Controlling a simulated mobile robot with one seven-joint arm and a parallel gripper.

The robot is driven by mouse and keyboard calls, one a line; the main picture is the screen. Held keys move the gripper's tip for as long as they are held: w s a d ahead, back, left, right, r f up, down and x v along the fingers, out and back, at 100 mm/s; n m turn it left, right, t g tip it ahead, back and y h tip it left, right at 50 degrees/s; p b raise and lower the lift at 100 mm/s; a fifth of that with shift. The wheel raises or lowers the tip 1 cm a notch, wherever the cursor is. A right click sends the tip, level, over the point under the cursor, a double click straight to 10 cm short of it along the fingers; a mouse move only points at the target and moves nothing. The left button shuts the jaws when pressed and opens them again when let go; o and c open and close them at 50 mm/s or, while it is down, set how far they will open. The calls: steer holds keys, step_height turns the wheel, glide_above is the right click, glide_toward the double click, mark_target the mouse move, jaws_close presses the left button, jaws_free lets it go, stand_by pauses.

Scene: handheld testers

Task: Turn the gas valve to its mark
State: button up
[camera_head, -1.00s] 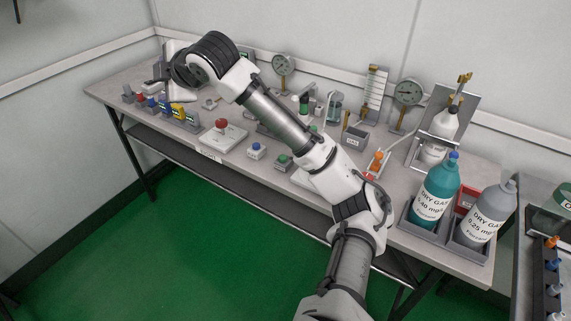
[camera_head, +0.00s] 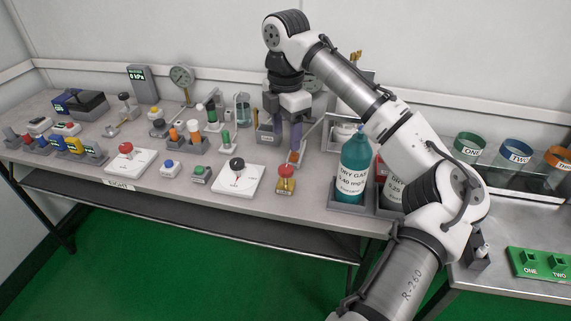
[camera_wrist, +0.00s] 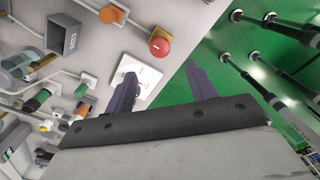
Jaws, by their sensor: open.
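No part is labelled as the gas valve, so I cannot tell for sure which it is. A black knob with a red mark (camera_head: 237,165) sits on a white plate (camera_head: 226,187) at the bench's front edge. A second white plate with a red knob (camera_head: 125,148) is further left. A brass-coloured block with a red round top (camera_head: 286,172) stands right of the black knob; its red top also shows in the wrist view (camera_wrist: 159,46). My gripper (camera_head: 286,150) is open and empty, pointing down above and behind the brass block. Its spread fingers show in the wrist view (camera_wrist: 153,84).
A teal bottle (camera_head: 355,168) in a grey tray stands close right of my gripper. Test tube holders (camera_head: 190,143) and a pressure gauge (camera_head: 182,76) are left and behind.

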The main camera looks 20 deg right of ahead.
mark_target(285, 168)
step_height(285, 168, down, 9)
steer(key=shift+f, duration=0.15)
steer(key=shift+c, duration=0.5)
steer(key=c, duration=0.9)
